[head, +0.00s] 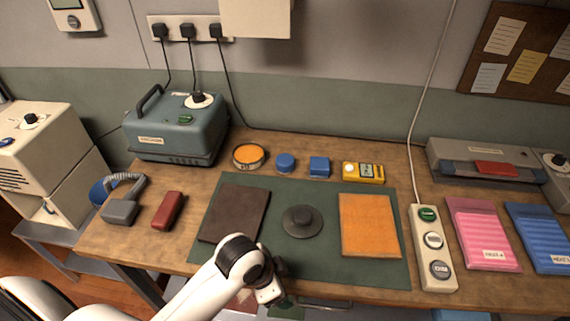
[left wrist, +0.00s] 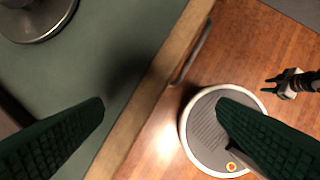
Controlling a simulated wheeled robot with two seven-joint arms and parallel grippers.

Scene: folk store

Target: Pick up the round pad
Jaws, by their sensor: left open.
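Several round things lie on the workbench, and I cannot tell for sure which is the round pad. A small round blue piece (head: 285,162) sits at the back beside a square blue one. A round orange-topped disc (head: 249,156) lies to its left. A dark grey disc with a raised knob (head: 302,222) lies on the green mat; its edge shows at the upper left of the left wrist view (left wrist: 38,22). My left gripper (head: 284,297) is at the bench's front edge, nearer than the disc. Its dark green fingers (left wrist: 160,113) are apart with nothing between them. My right gripper (left wrist: 272,85) appears open and empty over the floor.
The green mat (head: 310,264) also holds a brown square sheet (head: 235,213) and an orange one (head: 369,225). A square blue piece (head: 319,166) and a yellow meter (head: 363,172) stand behind. A button strip (head: 433,255) lies right. A teal machine (head: 176,126) stands back left.

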